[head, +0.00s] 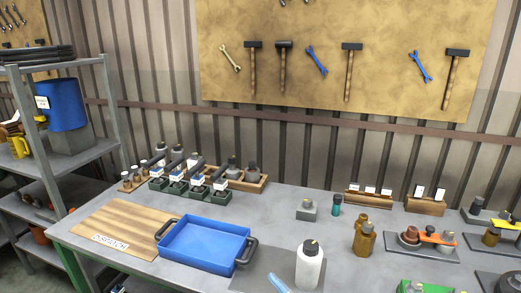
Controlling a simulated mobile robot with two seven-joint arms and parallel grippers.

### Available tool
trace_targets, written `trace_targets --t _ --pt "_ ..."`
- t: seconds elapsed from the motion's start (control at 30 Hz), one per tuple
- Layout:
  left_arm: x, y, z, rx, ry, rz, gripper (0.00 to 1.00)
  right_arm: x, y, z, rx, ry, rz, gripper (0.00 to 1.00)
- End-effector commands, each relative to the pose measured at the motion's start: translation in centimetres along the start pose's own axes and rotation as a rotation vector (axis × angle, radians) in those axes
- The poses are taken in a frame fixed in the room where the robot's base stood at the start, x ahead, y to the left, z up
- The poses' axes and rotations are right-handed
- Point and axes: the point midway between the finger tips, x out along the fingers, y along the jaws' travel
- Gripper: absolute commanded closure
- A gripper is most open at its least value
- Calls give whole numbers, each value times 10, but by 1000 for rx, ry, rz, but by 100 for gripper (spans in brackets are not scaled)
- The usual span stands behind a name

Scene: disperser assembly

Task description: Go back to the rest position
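Neither of my grippers shows in the head view. The workbench (290,205) fills the lower half of the view. A blue tray (205,243) with dark handles stands at its front, beside a wooden board labelled DISPATCH (115,225). A white bottle (310,265) with a dark neck and yellowish tip stands upright at the front middle. A light blue object (278,284) is cut off by the lower edge beside it. The blue tray looks empty.
Green holders (195,186) with dark-topped parts stand before a wooden rack at the back left. Brown bottles (364,240), a teal bottle (336,205), card stands (368,200) and grey fixtures (425,245) occupy the right. The bench's back middle is fairly clear. Grey shelving (112,110) stands left.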

Motion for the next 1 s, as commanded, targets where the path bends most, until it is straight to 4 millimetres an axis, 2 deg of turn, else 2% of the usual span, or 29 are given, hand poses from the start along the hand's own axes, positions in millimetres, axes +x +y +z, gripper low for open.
trace_targets --t 0.03,0.13,0.2,0.3,0.43,0.63,0.67,0.7,1.0 --pt "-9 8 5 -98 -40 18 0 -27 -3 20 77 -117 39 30" --pt "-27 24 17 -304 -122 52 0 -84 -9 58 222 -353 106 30" --pt "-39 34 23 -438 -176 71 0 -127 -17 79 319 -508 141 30" --pt "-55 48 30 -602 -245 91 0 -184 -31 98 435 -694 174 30" --pt "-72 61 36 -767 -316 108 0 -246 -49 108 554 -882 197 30" --pt "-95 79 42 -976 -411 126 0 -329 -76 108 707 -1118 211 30" --pt "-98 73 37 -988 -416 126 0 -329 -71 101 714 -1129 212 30" --pt "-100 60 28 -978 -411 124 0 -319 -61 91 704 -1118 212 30" --pt "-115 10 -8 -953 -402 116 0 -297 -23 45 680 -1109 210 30"
